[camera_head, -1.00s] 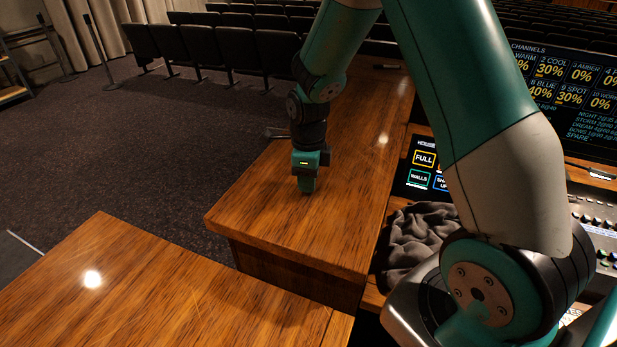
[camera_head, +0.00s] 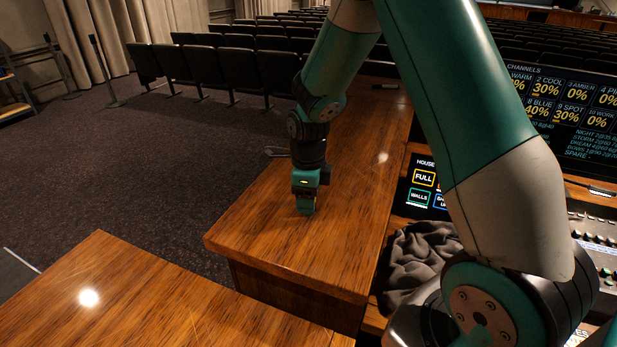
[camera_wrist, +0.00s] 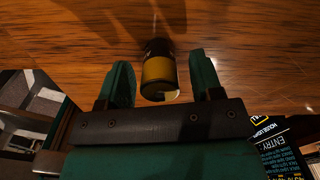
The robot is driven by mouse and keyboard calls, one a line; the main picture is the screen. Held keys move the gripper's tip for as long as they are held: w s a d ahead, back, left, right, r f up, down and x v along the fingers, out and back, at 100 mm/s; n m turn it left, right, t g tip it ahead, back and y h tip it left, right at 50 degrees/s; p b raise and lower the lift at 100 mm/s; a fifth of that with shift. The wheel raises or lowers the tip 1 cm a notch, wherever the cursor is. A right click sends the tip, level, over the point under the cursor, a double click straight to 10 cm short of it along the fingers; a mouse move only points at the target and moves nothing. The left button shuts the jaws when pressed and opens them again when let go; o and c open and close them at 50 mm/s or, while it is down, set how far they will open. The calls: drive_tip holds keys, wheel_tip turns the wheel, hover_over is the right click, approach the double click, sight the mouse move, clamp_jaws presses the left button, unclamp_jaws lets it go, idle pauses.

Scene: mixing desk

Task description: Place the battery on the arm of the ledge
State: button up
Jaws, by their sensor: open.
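The battery (camera_wrist: 158,75), a black and yellow cylinder with a pale end, shows in the wrist view against the wood. It lies between the two fingers of my gripper (camera_wrist: 161,84), with a visible gap on each side. The gripper is open. In the head view my gripper (camera_head: 307,207) points down at the wooden ledge (camera_head: 290,235), close to its top, and I cannot make out the battery there. A second wooden top (camera_head: 150,300) is in the near left foreground; I cannot tell which part is the arm of the ledge.
A crumpled grey cloth (camera_head: 420,255) lies right of the ledge, beside a lit touch panel (camera_head: 425,185). A channel screen (camera_head: 565,110) stands at the right. A small metal object (camera_head: 277,151) is at the ledge's left edge. The foreground wooden top is bare.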

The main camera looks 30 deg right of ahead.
wheel_tip(320, 180, up, 11)
drive_tip(key=shift+f+b, duration=0.2)
drive_tip(key=shift+b, duration=0.65)
drive_tip(key=s+a+r+n+y, duration=0.1)
drive_tip(key=s+a+n, duration=0.4)
drive_tip(key=n, duration=0.6)
drive_tip(key=s+a+r+n+y, duration=0.1)
drive_tip(key=s+a+r+n, duration=0.2)
drive_tip(key=s+a+n, duration=0.3)
drive_tip(key=s+a+r+n+y, duration=0.2)
drive_tip(key=s+a+n, duration=0.4)
drive_tip(key=s+n, duration=0.6)
drive_tip(key=n, duration=0.5)
drive_tip(key=shift+a+r, duration=0.25)
drive_tip(key=shift+w, duration=0.1)
